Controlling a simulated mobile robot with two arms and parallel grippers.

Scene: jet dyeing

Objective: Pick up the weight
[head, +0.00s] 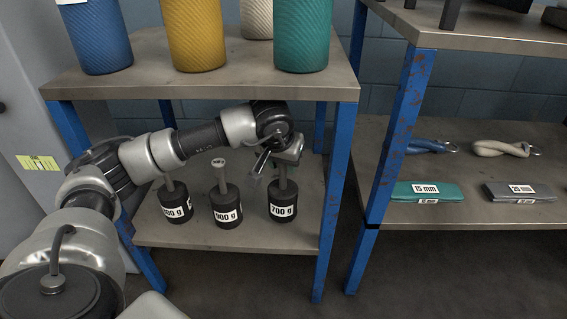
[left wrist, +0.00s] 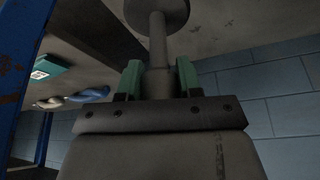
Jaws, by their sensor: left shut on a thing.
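The dark weight labelled 700 g (head: 283,201) is the right one of three weights on the middle shelf. My left gripper (head: 286,158) is above it, shut on the knob at the top of its stem. In the left wrist view, the green fingers (left wrist: 158,82) hold the knob from both sides, and the stem runs to the round body (left wrist: 156,12). I cannot tell whether the weight touches the shelf. A second weight (head: 226,204), whose label looks like 900 g, stands in the middle. A third weight (head: 175,202) stands at the left, its label partly hidden. My right gripper is not in view.
The shelf (head: 240,238) has blue posts, the right one (head: 335,200) close to the held weight. Blue, yellow, cream and green cones stand on the board above. The neighbouring rack holds a green 15 mm item (head: 427,191), a grey 25 mm item (head: 519,192) and two looped straps.

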